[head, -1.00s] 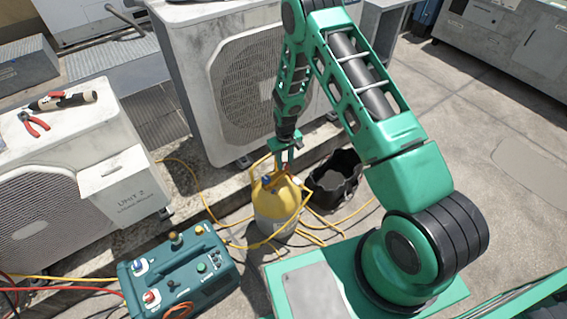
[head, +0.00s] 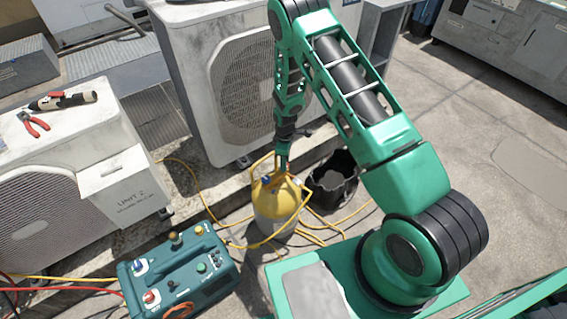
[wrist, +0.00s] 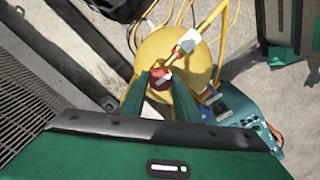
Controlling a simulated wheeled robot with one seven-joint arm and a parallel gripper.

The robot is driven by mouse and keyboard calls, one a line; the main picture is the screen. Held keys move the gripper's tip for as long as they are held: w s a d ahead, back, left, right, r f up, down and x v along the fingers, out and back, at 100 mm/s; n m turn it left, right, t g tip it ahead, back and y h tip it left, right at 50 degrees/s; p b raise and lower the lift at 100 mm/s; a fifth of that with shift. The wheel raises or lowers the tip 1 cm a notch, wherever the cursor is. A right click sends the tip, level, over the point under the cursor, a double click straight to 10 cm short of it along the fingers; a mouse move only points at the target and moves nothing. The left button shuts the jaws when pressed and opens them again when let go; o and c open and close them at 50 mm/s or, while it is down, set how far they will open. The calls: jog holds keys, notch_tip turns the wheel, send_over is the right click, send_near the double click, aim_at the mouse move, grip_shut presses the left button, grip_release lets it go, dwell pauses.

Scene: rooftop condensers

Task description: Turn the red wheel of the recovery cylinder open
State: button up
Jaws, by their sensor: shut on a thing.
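The recovery cylinder (head: 275,205) stands upright on the ground, yellow on top and pale below, with a yellow collar. In the wrist view its yellow top (wrist: 195,60) is seen from above. The red wheel (wrist: 160,80) sits on that top, between the two green fingers of my gripper (wrist: 161,88). My gripper is shut on the red wheel; it also shows from above the cylinder in the head view (head: 282,165). In the head view the wheel is mostly hidden by the gripper. A blue part (head: 266,181) shows beside the fingers.
A teal recovery machine (head: 180,270) stands left of the cylinder, and a black bucket (head: 333,180) stands close on its right. Yellow hoses (head: 310,236) lie around the base. A large condenser (head: 185,90) stands behind. Open concrete lies to the right.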

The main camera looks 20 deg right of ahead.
jog(key=shift+s+n, duration=0.15)
jog(key=shift+n, duration=0.35)
jog(key=o, duration=1)
jog(key=shift+o, duration=0.2)
jog(key=shift+r, duration=0.5)
notch_tip(320, 180, up, 10)
jog(key=shift+f, duration=0.15)
